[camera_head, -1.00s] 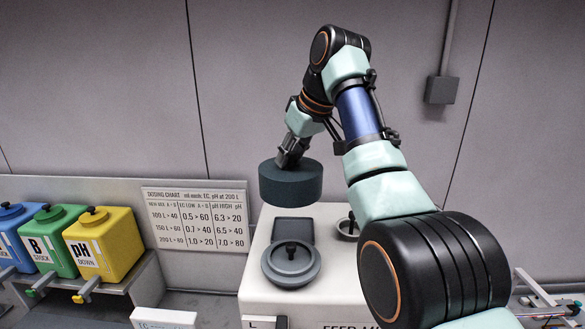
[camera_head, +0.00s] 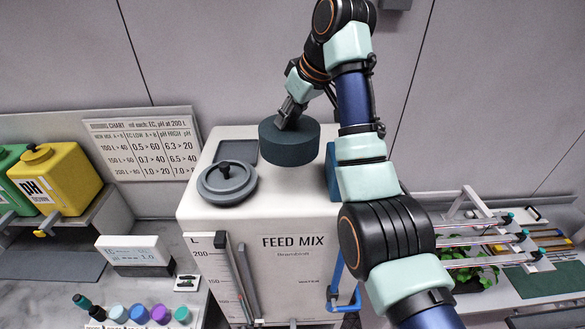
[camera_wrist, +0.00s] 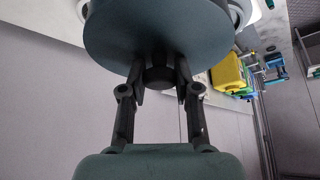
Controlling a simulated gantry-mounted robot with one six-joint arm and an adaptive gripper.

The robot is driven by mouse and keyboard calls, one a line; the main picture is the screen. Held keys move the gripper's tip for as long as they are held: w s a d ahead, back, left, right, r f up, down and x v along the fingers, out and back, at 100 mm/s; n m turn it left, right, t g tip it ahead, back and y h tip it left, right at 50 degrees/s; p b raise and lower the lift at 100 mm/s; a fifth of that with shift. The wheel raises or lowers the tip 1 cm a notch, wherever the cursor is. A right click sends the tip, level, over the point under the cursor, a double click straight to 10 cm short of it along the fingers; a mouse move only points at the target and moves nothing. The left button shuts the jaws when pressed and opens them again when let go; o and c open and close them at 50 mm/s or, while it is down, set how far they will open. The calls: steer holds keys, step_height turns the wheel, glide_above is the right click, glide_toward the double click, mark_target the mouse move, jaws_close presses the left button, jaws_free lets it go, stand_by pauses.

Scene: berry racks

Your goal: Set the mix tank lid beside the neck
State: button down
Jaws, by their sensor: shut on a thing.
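My gripper (camera_wrist: 160,82) is shut on the dark knob (camera_wrist: 159,76) of a thick, dark slate round lid (camera_head: 290,145). The lid's broad face fills the top of the wrist view (camera_wrist: 160,35). In the head view it hangs roughly level over the white feed mix tank (camera_head: 265,215); I cannot tell whether it touches the top. A grey round fitting (camera_head: 227,190) with a black knob sits on the tank top, left of the held lid. I cannot tell which fitting is the neck; part of the tank top is hidden behind the lid and arm.
A dark square pad (camera_head: 237,151) lies flat behind the grey fitting. A dosing chart (camera_head: 145,146) and a yellow pH bottle (camera_head: 55,180) stand to the left. A white meter (camera_head: 135,251) and several coloured caps are at lower left. Racks with pipes and plants are on the right.

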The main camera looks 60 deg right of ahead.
step_height(320, 180, down, 13)
steer(key=shift+r+p, duration=0.15)
steer(key=shift+p, duration=0.95)
steer(key=c, duration=0.8)
jaws_free()
steer(key=shift+c, duration=0.2)
